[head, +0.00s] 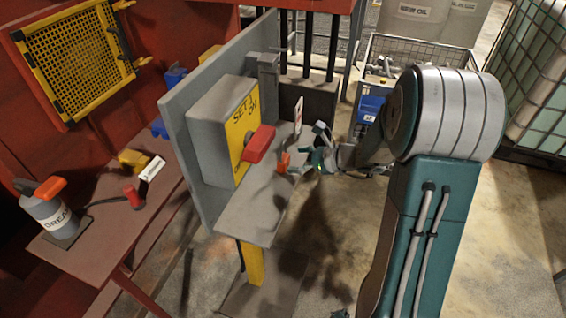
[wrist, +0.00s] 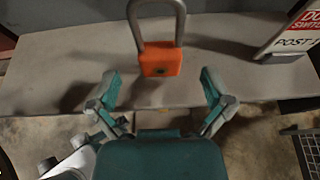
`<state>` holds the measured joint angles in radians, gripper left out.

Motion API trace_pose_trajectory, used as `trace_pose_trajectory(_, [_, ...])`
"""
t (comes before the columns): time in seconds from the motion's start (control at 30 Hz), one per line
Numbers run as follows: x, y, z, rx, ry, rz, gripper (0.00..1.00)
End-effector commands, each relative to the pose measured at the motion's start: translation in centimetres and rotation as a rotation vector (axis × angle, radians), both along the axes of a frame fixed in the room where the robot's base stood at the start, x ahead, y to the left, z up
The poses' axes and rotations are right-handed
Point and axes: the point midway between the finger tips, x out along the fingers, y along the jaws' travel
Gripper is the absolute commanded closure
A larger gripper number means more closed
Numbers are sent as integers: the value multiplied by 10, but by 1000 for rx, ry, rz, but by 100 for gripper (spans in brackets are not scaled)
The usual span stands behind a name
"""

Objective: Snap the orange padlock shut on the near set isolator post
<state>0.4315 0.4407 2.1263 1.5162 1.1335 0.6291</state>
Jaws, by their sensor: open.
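The orange padlock (wrist: 160,62) stands upright on the grey shelf (wrist: 70,62), its grey shackle (wrist: 182,22) upward. I cannot tell whether the shackle is locked. In the head view the padlock (head: 283,162) is small, near the shelf's right edge. My gripper (wrist: 160,90) is open and empty, its two teal fingers spread either side of the padlock's line, with the body just beyond the fingertips. It also shows in the head view (head: 309,152), right of the padlock. The near isolator box (head: 218,125), marked SET 1 ON, has a red handle (head: 258,145) and sits on a grey panel above the shelf.
A white and red sign (wrist: 292,30) stands on the shelf to the right. A yellow leg (head: 251,262) supports the shelf. A bench with a spray bottle (head: 50,212) is at left. A wire basket (head: 425,52) stands behind my arm. Floor at the lower right is clear.

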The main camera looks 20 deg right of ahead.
Motion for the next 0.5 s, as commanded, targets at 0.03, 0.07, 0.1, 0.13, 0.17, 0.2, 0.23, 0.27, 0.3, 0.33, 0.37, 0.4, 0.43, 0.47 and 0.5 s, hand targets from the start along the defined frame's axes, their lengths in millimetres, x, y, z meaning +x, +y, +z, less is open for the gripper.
trace_pose_trajectory(0.03, [5,8,-3,0,1,4,0])
trace_pose_trajectory(0.07, [8,12,-4,-1,1,5,0])
trace_pose_trajectory(0.1, [12,17,-6,0,0,5,0])
trace_pose_trajectory(0.13, [15,20,-8,0,0,4,0])
trace_pose_trajectory(0.17, [17,23,-9,-1,0,4,0])
trace_pose_trajectory(0.2, [19,26,-11,-1,0,4,0])
trace_pose_trajectory(0.23, [20,27,-12,-1,0,2,0])
trace_pose_trajectory(0.27, [21,28,-12,0,0,1,0])
trace_pose_trajectory(0.3, [22,29,-12,0,0,1,0])
trace_pose_trajectory(0.33, [22,30,-13,-1,-1,2,0])
trace_pose_trajectory(0.37, [22,30,-13,-1,-1,1,0])
trace_pose_trajectory(0.4, [22,30,-13,-1,-1,1,0])
trace_pose_trajectory(0.43, [22,30,-13,-1,-1,1,0])
trace_pose_trajectory(0.47, [22,29,-12,-1,-1,1,0])
trace_pose_trajectory(0.5, [22,29,-13,-1,-1,1,0])
